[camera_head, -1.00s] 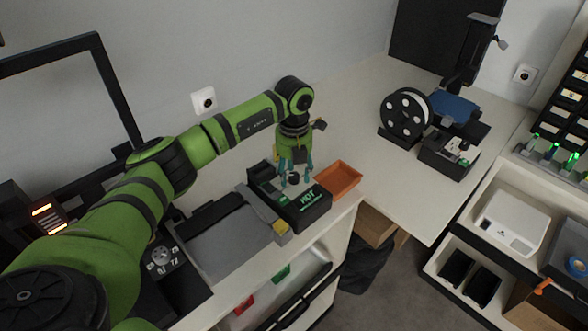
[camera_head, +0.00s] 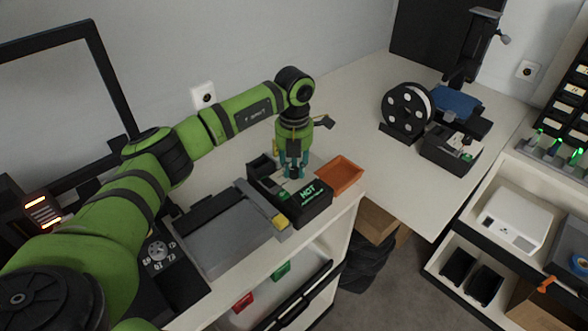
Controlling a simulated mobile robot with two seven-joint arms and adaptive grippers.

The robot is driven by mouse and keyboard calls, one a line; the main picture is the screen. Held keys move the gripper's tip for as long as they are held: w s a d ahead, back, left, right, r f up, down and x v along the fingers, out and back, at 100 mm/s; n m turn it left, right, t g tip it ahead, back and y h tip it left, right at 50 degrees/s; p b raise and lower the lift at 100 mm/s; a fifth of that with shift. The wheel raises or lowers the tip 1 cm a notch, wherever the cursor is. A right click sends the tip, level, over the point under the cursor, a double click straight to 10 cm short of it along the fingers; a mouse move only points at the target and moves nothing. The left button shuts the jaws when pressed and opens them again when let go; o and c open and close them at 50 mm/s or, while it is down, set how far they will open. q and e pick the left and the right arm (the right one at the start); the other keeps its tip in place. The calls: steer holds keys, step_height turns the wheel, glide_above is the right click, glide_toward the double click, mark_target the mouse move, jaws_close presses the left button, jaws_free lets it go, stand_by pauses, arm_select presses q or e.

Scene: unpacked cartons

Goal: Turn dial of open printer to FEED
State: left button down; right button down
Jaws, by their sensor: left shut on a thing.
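The open printer is a black box marked HOT (camera_head: 307,197), with its top open, on the white bench in the middle of the head view. My left gripper (camera_head: 294,174) points down into its open top. Its teal fingers are shut on a small dark knob that looks like the dial, and they largely hide it. The dial's pointer and its markings, including FEED, cannot be read. My right gripper is not in view.
An orange tray (camera_head: 339,176) stands close to the printer's right. A grey flat device (camera_head: 230,240) lies at its left. A filament spool (camera_head: 407,111) and another black box (camera_head: 447,156) stand on the right-hand table, with bare tabletop in front.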

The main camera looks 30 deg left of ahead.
arm_select(q)
steer(key=m+b, duration=0.2)
steer(key=m, duration=0.1)
steer(key=shift+f+m, duration=0.15)
steer(key=shift+m, duration=0.25)
steer(key=m+b, duration=0.2)
steer(key=m, duration=0.1)
steer(key=shift+m, duration=0.3)
steer(key=m+b, duration=0.1)
steer(key=m, duration=0.2)
steer(key=shift+m, duration=0.3)
steer(key=shift+m+b, duration=0.55)
steer(key=shift+m, duration=1.35)
steer(key=c, duration=1)
jaws_free()
